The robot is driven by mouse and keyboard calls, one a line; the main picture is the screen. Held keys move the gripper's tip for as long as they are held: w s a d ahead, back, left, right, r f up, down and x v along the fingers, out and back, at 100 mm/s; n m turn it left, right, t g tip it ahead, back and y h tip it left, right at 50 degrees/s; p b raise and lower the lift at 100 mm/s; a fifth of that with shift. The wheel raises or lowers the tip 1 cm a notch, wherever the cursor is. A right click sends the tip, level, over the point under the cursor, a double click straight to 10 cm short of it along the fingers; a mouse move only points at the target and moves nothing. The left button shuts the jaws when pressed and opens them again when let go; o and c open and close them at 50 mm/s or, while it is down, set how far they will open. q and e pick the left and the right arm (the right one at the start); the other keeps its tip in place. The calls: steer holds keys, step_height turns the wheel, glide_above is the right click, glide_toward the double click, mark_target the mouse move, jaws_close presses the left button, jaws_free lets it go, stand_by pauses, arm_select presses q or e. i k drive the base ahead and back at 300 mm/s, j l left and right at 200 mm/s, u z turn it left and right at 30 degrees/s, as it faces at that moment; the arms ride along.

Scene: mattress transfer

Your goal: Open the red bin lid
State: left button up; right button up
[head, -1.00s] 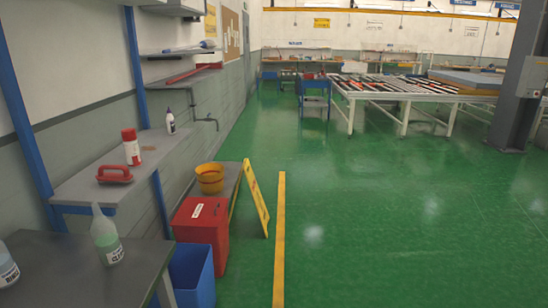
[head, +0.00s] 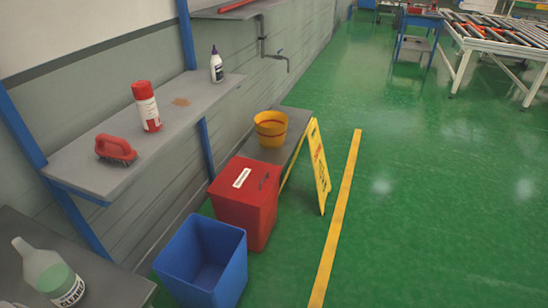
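The red bin (head: 247,214) stands on the green floor in the middle of the head view, against the grey wall side. Its red lid (head: 246,184) lies flat on top and looks closed. Neither of my grippers shows in the head view.
An open, empty blue bin (head: 203,266) stands just in front of the red bin. Behind it, a yellow bucket (head: 270,129) sits on a low bench, and a yellow warning sign (head: 319,167) leans beside it. A shelf (head: 185,125) with bottles hangs left.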

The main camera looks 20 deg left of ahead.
mark_target(249, 183)
steer(key=i+l+u, duration=0.1)
steer(key=i+u, duration=0.35)
steer(key=i+l+u, duration=0.4)
steer(key=i, duration=0.2)
steer(key=i+l+u, duration=0.45)
